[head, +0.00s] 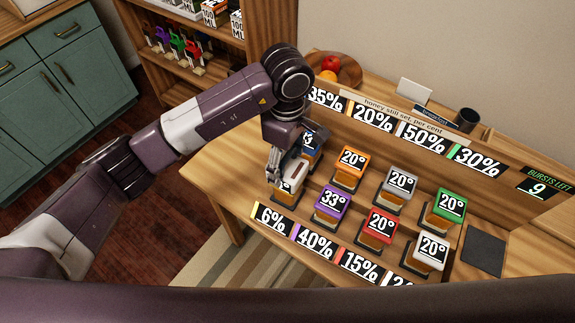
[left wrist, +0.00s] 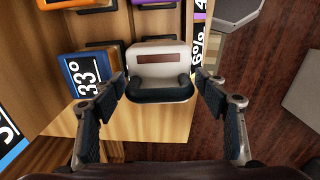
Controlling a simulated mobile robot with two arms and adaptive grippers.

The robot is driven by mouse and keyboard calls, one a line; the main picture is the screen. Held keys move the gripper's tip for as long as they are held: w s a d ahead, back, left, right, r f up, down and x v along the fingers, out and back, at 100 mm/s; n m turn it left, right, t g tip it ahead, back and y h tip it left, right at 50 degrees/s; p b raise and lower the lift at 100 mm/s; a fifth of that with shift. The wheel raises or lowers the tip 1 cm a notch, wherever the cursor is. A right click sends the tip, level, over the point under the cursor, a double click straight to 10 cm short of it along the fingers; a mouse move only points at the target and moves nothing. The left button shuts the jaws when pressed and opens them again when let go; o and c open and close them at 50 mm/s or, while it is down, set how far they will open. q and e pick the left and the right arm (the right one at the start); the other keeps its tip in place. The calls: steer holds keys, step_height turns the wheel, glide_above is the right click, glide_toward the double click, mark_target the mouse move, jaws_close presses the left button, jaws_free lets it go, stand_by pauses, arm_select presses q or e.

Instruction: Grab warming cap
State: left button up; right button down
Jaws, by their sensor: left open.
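Several jars with coloured, temperature-labelled caps stand in two rows on a wooden shelf unit. The caps include an orange cap (head: 352,159), a purple cap (head: 332,203), a red cap (head: 381,223), a grey cap (head: 401,180), a green cap (head: 450,203) and a white cap (head: 432,248). My left gripper (head: 275,172) points down at the left end, over a pale cap (head: 290,186) that it partly hides. In the left wrist view, its open fingers (left wrist: 160,80) stand either side of this pale cap (left wrist: 160,60). I cannot tell whether they touch it. My right gripper is out of view.
A dark blue cap (head: 311,143) stands just behind the gripper; it shows close by in the left wrist view (left wrist: 82,72). Percent labels line the shelf edges. A fruit bowl (head: 346,72) and dark cup (head: 466,119) stand behind. A dark pad (head: 483,250) lies right.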

arm_select(q)
steer(key=shift+d+f, duration=0.1)
steer(key=shift+f, duration=1.15)
steer(key=c, duration=1.3)
steer(key=shift+r, duration=0.15)
